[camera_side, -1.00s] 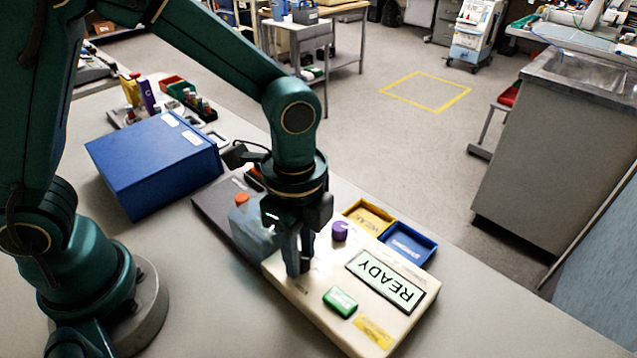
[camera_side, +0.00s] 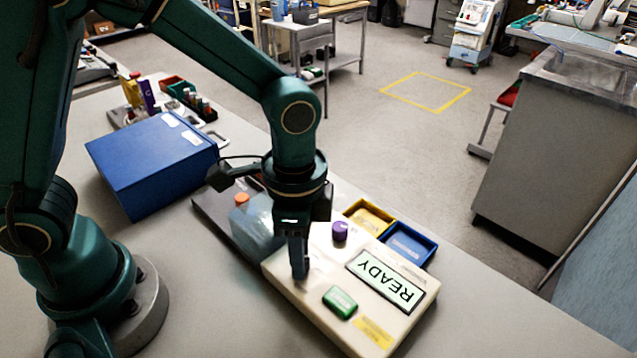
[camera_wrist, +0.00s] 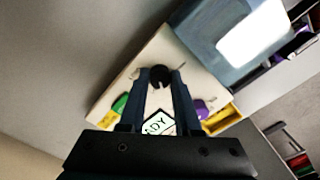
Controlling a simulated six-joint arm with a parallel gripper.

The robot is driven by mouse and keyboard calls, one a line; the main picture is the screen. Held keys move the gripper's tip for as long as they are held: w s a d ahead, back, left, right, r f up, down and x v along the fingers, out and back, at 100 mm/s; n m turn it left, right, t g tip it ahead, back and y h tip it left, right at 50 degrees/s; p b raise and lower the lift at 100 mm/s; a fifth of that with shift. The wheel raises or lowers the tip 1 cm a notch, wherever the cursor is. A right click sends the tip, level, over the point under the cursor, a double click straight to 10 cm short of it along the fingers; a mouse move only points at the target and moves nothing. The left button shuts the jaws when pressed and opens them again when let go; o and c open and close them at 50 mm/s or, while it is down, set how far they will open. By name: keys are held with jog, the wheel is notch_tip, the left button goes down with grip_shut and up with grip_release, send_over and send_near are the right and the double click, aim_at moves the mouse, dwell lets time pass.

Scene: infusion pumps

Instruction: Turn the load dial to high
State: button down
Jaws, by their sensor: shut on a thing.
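The cream pump (camera_side: 325,318) lies on the bench with a READY display (camera_side: 385,281), a green button (camera_side: 340,302) and a purple knob (camera_side: 340,231). My gripper (camera_side: 300,272) points down onto the pump's near-left part. In the wrist view, my gripper (camera_wrist: 159,74) is shut on a round black dial (camera_wrist: 158,78), one finger on each side. The dial is hidden behind the fingers in the side view. The dial's markings and pointer setting cannot be read. The green button (camera_wrist: 119,104) and purple knob (camera_wrist: 201,108) flank the fingers in the wrist view.
A translucent bluish container (camera_side: 255,225) with an orange cap stands close behind the gripper. A yellow tray (camera_side: 370,215) and a blue tray (camera_side: 409,245) sit beyond the pump. A large blue box (camera_side: 150,165) stands to the left. The bench in front is clear.

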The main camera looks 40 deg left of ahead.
jog(key=n, duration=0.6)
jog(key=shift+n, duration=0.3)
dwell(0.4)
jog(key=c, duration=0.6)
grip_release()
jog(key=shift+r, duration=2.6)
